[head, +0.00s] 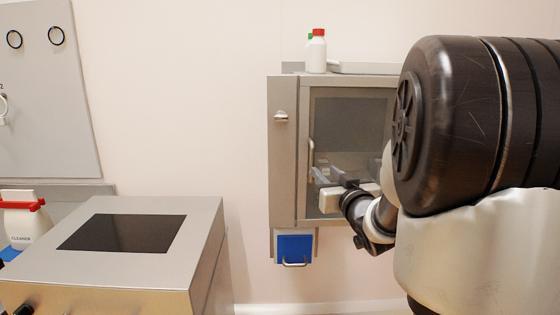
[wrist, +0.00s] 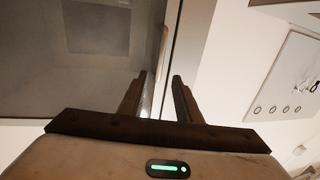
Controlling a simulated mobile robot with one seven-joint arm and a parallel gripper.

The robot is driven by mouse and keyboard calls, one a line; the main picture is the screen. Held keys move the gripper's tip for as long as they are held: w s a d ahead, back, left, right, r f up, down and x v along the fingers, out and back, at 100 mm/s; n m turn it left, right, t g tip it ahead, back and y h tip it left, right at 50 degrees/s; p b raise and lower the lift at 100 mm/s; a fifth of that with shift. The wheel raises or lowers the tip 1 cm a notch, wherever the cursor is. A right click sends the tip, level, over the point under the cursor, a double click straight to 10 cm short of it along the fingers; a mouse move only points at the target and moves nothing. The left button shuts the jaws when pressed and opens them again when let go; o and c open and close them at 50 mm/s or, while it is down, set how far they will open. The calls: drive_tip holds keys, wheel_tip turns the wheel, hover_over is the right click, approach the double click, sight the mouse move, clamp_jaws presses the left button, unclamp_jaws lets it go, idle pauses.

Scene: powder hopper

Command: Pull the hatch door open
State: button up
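The hatch door (head: 350,120) is a dark glass pane in a grey metal frame on a wall-mounted cabinet, and it looks closed. Its slim vertical metal handle (head: 311,158) is on the door's left side. My gripper (head: 330,174) is in front of the lower left of the door, close to the handle. In the wrist view my gripper (wrist: 160,77) has its two fingers apart, pointing at the door frame beside the glass (wrist: 90,70). A thin bright strip shows between the fingers; I cannot tell if it is the handle. My arm hides the door's right side.
White bottles with red and green caps (head: 317,52) stand on the cabinet top. A small blue bin (head: 294,248) hangs below the cabinet. A metal console with a dark screen (head: 124,232) stands at left, beside a cleaner bottle (head: 22,222). The wall between is bare.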

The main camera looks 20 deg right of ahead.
sight(313, 160)
drive_tip(key=w, duration=0.8)
drive_tip(key=w+d, duration=0.1)
drive_tip(key=w, duration=0.3)
drive_tip(key=shift+c, duration=0.3)
drive_tip(key=shift+s, duration=0.1)
clamp_jaws()
